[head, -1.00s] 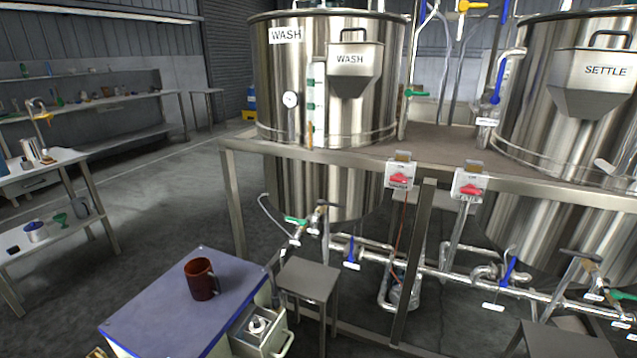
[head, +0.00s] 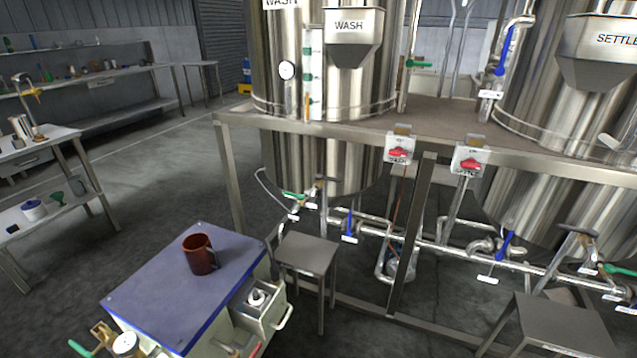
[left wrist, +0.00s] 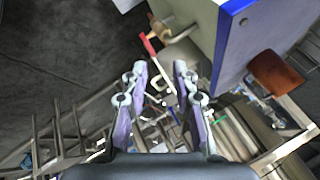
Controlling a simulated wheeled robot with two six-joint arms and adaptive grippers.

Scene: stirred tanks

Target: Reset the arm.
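My left gripper (left wrist: 162,75) shows in the left wrist view. Its two fingers are apart with nothing held between them. Beyond the fingers, in that view, are a red-handled brass valve (left wrist: 172,32) and the side of the blue-topped cabinet (left wrist: 205,22). Neither of my grippers shows in the head view, and my right gripper is in no frame.
A brown mug (head: 199,254) stands on the blue-topped cabinet (head: 160,318), whose drawer (head: 262,312) is open. A grey stool (head: 307,253) stands beside it. The WASH tank (head: 330,100), SETTLE tank (head: 560,130) and pipes fill the right. Open floor lies left.

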